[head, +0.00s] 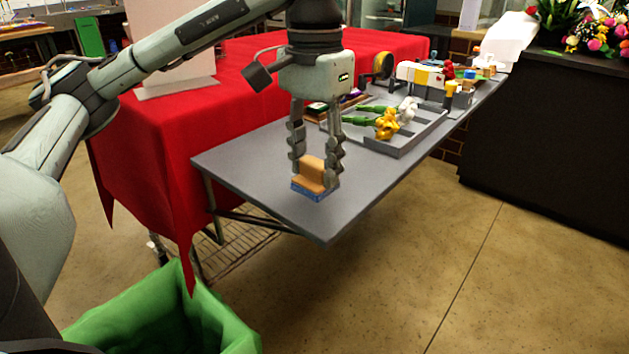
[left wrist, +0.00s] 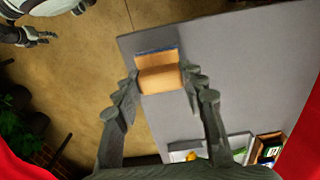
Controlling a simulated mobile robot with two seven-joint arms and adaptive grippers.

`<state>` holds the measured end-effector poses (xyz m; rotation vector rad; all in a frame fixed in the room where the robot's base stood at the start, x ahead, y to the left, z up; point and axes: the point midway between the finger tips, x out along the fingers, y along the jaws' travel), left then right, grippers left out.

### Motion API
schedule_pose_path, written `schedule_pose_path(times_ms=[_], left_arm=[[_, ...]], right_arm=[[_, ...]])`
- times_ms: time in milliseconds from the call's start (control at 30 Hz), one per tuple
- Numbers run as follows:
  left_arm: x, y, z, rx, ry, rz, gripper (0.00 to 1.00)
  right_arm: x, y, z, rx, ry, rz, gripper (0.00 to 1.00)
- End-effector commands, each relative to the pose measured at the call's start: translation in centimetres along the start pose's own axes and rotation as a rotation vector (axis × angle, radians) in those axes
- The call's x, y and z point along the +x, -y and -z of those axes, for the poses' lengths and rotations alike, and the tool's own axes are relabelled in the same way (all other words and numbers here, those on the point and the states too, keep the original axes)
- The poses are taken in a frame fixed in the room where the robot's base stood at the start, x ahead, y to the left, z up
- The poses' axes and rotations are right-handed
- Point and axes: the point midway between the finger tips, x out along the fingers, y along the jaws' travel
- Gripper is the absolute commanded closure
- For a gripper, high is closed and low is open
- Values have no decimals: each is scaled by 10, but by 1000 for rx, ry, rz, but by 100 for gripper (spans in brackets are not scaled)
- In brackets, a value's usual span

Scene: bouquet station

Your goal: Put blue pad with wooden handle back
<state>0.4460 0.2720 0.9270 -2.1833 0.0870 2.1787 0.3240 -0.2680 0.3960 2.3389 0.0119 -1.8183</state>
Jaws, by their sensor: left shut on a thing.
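The blue pad with wooden handle (head: 312,172) is at the near end of the grey table (head: 250,170). Its blue underside faces the tabletop, at or just above it; I cannot tell if it touches. My left gripper (head: 315,172) points down and is shut on the wooden handle, one finger on each side. In the left wrist view the pad (left wrist: 160,78) lies between the fingertips of my left gripper (left wrist: 160,80). My right gripper (left wrist: 38,38) seems to show small at the top left of the left wrist view, over the floor; its opening is unclear.
A grey tray (head: 405,147) with yellow and white flowers sits farther along the table. A dark tape dispenser (head: 383,66) and several small items stand behind it. A red cloth-covered table (head: 160,130) adjoins on the left. A green-lined bin (head: 190,315) stands below. The table's near corner is bare.

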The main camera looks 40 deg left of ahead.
Motion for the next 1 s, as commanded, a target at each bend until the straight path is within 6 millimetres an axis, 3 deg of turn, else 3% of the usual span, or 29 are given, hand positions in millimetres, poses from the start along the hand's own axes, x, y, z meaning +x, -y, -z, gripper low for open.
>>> schedule_pose_path(times_ms=[233,767,800,933,1000], left_arm=[[32,1,-1,-1,2,1,83],[38,0,-1,-1,1,0,83],[38,0,-1,-1,2,0,57],[38,0,-1,-1,2,0,41],[38,0,-1,-1,2,0,39]], right_arm=[[5,1,-2,1,1,3,60],[2,1,1,0,3,1,60],[-1,1,3,0,-3,1,60],[-4,1,6,0,-12,0,60],[-4,0,5,0,-9,0,60]])
